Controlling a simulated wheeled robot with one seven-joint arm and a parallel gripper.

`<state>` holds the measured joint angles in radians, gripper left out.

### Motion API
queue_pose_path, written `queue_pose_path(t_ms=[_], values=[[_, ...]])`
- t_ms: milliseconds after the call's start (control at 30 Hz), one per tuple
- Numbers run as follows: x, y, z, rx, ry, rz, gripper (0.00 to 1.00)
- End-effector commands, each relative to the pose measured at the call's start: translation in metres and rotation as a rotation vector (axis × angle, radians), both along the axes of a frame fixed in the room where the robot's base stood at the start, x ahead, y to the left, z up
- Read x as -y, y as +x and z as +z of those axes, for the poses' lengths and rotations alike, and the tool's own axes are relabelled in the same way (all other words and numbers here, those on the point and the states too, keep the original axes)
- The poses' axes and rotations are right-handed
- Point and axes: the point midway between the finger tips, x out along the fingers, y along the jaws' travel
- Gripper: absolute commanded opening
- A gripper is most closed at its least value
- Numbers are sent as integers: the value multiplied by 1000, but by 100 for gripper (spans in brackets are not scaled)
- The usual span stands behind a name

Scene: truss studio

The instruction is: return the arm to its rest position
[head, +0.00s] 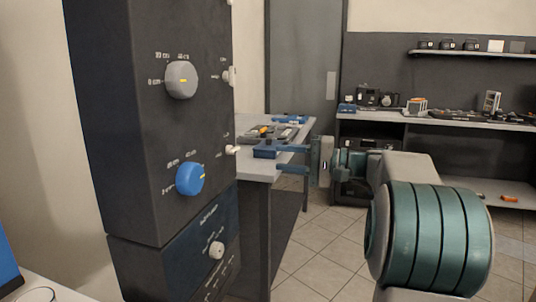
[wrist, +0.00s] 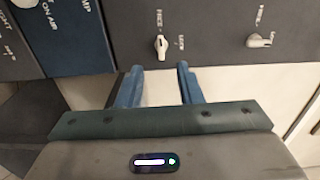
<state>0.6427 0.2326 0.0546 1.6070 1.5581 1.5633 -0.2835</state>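My gripper (head: 280,158) reaches left from my teal and grey arm (head: 430,235) in the head view, right of a dark control cabinet. In the wrist view its two blue fingers (wrist: 159,72) stand apart with nothing between them. They point at the dark panel, just below a small white switch (wrist: 161,45). I cannot tell whether the fingertips touch the panel.
The dark cabinet (head: 150,130) has a grey knob (head: 181,80), a blue knob (head: 190,179) and small white switches. A table (head: 262,170) with tools stands behind my gripper. A workbench (head: 440,120) and shelf (head: 475,54) are at the back right. Tiled floor (head: 320,260) is open between.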

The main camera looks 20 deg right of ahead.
Motion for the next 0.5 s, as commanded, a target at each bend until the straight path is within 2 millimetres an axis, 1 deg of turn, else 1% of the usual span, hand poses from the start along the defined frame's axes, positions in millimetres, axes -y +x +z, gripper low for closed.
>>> queue_pose_path(t_ms=[33, 167, 500], values=[[4, -3, 0, -1, 1, -1, 33], [10, -6, 0, 0, 0, -1, 33], [10, -7, -1, -1, 1, 0, 33]])
